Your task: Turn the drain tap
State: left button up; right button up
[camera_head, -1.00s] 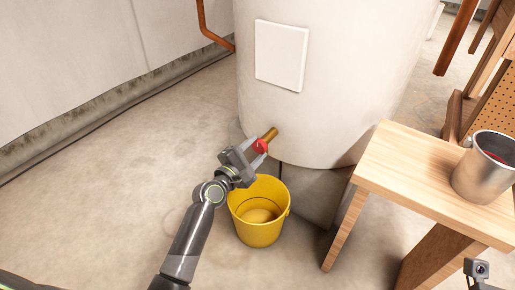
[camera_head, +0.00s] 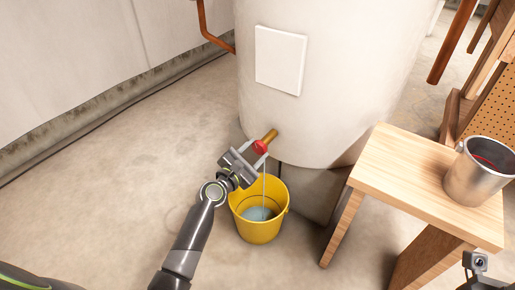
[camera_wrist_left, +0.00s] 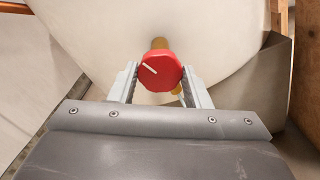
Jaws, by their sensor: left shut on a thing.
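The drain tap is a brass pipe (camera_head: 270,135) with a red knob (camera_head: 260,147), low on the pale tank (camera_head: 330,110). My left gripper (camera_head: 256,153) is shut on the red knob, one finger on each side. In the left wrist view the red knob (camera_wrist_left: 160,70) sits between the fingertips, and its white mark slants to the upper left. A thin stream of water (camera_head: 264,188) falls from the tap into the yellow bucket (camera_head: 259,232), where pale blue water (camera_head: 259,213) shows. My right gripper (camera_head: 474,264) shows only partly at the lower right corner.
A wooden bench (camera_head: 400,165) stands right of the bucket, with a metal pail (camera_head: 478,172) on it. A copper pipe (camera_head: 207,30) runs along the back wall. The concrete floor to the left is clear.

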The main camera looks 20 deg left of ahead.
pick_arm(q)
jog(key=shift+r+n+p, duration=0.1)
jog(key=shift+n+p, duration=0.4)
jog(key=o, duration=0.5)
jog(key=shift+n, duration=0.3)
jog(key=shift+c, duration=0.2)
jog(key=shift+s, duration=0.1)
jog(key=v, duration=0.5)
jog(key=shift+p, duration=0.4)
